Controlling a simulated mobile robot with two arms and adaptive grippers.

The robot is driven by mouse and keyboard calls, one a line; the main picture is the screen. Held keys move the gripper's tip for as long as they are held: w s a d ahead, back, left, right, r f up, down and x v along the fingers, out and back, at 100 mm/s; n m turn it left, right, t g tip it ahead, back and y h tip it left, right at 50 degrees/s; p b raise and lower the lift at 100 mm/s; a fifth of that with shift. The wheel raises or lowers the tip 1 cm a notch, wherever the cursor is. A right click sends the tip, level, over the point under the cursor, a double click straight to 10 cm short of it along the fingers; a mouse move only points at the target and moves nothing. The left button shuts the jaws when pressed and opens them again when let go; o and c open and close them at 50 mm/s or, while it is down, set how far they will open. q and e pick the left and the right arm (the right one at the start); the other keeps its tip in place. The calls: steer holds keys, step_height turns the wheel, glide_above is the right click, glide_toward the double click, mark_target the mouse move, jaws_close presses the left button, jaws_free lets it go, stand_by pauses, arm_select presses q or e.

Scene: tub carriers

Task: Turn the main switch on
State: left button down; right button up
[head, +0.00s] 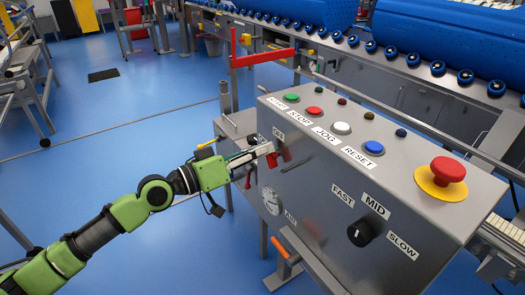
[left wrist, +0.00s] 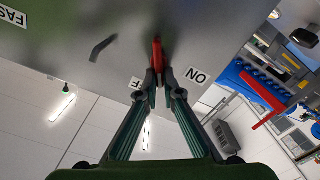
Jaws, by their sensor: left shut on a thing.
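The main switch is a red handle (head: 272,158) on the left part of the grey control box's front face. In the left wrist view the red handle (left wrist: 157,53) stands between my fingertips, with an ON label (left wrist: 197,76) to its right and a partly hidden OFF label (left wrist: 136,84) to its left. My left gripper (head: 264,152) reaches in from the left and is shut on the red handle; it also shows in the left wrist view (left wrist: 158,82). The fingers hide part of the handle, so its exact setting is hard to tell. My right gripper is not in view.
The grey control box (head: 315,190) carries several buttons on top, a red emergency stop (head: 447,170), a black speed knob (head: 360,234) and a gauge (head: 271,201). An orange-handled lever (head: 285,251) sits below. A red bar (head: 263,57) stands behind. Blue floor (head: 110,130) is open at left.

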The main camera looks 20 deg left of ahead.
arm_select(q)
steer(key=shift+w+a+f+n+p, duration=0.1)
steer(key=shift+f+n+p, duration=0.4)
steer(key=shift+n, duration=1.45)
steer(key=shift+f+n+p, duration=0.25)
steer(key=shift+n+p, duration=0.35)
steer(key=shift+n, duration=1.4)
steer(key=shift+w+a+f+n+p, duration=0.1)
steer(key=shift+f+n+p, duration=0.4)
steer(key=shift+n, duration=1.45)
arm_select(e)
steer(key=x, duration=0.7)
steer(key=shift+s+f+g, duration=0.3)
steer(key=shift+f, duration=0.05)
arm_select(q)
steer(key=shift+d+r, duration=0.1)
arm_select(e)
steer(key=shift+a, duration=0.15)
arm_select(q)
steer(key=c, duration=2.2)
jaws_free()
steer(key=shift+o, duration=0.2)
steer(key=shift+r, duration=0.15)
